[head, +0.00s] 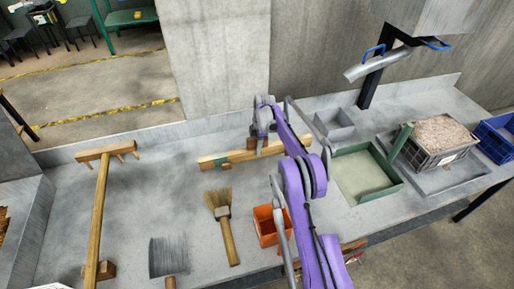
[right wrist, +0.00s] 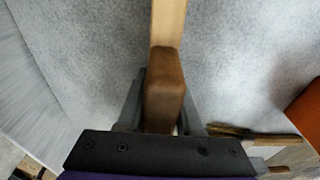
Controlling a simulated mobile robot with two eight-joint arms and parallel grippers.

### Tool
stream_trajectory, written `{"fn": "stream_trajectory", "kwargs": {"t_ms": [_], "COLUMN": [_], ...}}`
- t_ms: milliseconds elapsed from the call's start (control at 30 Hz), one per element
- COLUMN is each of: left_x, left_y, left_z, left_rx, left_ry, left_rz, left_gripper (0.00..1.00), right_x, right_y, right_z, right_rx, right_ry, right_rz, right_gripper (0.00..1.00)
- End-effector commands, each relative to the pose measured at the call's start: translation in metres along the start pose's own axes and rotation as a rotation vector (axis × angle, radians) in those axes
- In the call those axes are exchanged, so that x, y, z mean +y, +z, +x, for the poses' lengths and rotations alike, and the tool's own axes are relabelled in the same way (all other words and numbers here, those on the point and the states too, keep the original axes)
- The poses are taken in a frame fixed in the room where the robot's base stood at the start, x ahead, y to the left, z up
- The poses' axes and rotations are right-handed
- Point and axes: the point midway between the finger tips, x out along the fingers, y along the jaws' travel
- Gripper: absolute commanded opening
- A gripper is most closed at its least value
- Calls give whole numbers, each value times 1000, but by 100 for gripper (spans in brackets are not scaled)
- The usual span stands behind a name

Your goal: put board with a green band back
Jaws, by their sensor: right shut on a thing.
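The board with a green band (head: 240,155) is a long pale wooden bar near the back wall of the counter. Its green band is toward its left end, and brown blocks are on it. My right gripper (head: 259,146) is at the board's middle, its fingers partly hidden by my purple arm. In the right wrist view, the right gripper (right wrist: 160,115) is shut on a brown wooden block (right wrist: 165,85), with the pale board (right wrist: 168,22) running on beyond it. I cannot tell whether the board touches the counter. My left gripper is not in view.
A wooden rake (head: 100,205) lies at left. A brush (head: 224,225), a dark-bristled brush (head: 168,257) and an orange container (head: 265,226) are in front. At right are a green-rimmed tray (head: 383,194), a grain crate (head: 436,155) and a blue crate (head: 497,145).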

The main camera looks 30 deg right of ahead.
Motion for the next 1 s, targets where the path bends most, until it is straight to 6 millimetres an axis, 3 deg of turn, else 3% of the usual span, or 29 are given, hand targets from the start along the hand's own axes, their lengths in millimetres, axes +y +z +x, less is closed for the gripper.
{"fn": "stream_trajectory", "kwargs": {"t_ms": [367,400,600,867,1000], "left_x": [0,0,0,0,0], "left_y": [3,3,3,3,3], "left_z": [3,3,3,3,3], "left_rx": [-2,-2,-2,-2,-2], "left_ry": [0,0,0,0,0], "left_rz": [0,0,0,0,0], "left_gripper": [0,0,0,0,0], "right_x": [0,0,0,0,0], "right_y": [1,1,1,1,1], "right_z": [7,7,7,7,-4], "right_rx": [0,0,0,0,0], "right_ry": [0,0,0,0,0], "right_rz": [0,0,0,0,0], "right_gripper": [0,38,70,70,70]}}
